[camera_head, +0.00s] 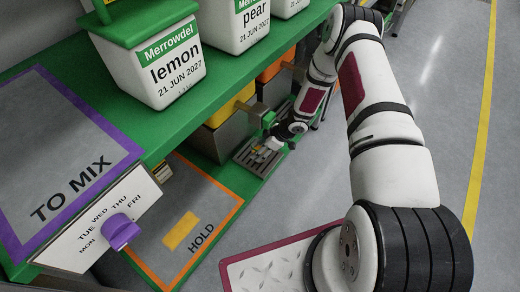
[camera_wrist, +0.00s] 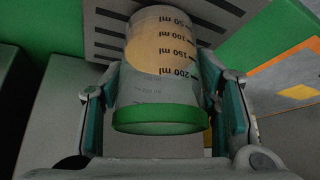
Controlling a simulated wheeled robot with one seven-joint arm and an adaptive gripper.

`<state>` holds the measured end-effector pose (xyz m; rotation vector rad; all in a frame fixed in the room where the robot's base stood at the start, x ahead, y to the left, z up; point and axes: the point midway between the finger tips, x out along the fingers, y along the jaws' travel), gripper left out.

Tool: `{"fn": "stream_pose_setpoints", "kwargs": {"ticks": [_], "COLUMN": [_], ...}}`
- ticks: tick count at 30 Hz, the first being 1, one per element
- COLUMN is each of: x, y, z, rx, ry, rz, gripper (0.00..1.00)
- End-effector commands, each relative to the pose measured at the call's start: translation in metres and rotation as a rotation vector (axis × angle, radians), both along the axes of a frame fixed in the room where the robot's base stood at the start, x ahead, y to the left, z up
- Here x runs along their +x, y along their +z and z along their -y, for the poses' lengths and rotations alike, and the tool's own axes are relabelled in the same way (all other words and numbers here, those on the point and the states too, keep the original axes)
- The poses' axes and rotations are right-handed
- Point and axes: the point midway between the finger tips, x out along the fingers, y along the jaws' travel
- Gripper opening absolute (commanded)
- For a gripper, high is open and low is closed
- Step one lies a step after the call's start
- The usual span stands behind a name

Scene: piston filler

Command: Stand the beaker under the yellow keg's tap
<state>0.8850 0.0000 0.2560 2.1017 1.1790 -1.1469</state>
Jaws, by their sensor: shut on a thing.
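My gripper (camera_wrist: 157,92) is shut on a clear beaker (camera_wrist: 160,92) with a green band at its near end and black ml marks. A tan patch shows through its far part; I cannot tell whether it is contents. A grey slotted tray (camera_wrist: 105,22) lies behind the beaker in the wrist view. In the head view my gripper (camera_head: 277,141) is low at the slotted tray (camera_head: 248,158), in front of the shelf. The beaker is too small to make out clearly there. The yellow keg (camera_head: 233,104) sits under the green shelf top, partly hidden; its tap is not clear.
An orange keg (camera_head: 275,67) stands behind the yellow one. White lemon (camera_head: 150,62) and pear (camera_head: 233,22) tubs stand on the green top. A HOLD mat (camera_head: 180,225) lies on the lower shelf, in front of the tray. Open floor (camera_head: 310,185) lies to the right.

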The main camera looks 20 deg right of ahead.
Motion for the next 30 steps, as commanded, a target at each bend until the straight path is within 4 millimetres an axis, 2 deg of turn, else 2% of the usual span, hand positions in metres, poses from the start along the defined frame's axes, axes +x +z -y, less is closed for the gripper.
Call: {"fn": "stream_pose_setpoints", "kwargs": {"ticks": [4, 5, 7, 20, 26, 30], "x": [0.0, 0.0, 0.0, 0.0, -0.009, -0.027], "y": [-0.004, -0.004, -0.003, 0.002, 0.031, 0.028], "z": [0.0, 0.0, 0.0, 0.001, 0.015, 0.044], "rx": [0.0, 0.0, 0.0, 0.0, 0.0, 0.001], "ry": [0.0, 0.0, 0.0, 0.0, 0.0, -0.004], "rz": [0.0, 0.0, 0.0, 0.0, 0.0, -0.003], "gripper": [0.23, 0.6, 0.75, 0.75, 0.75, 0.75]}}
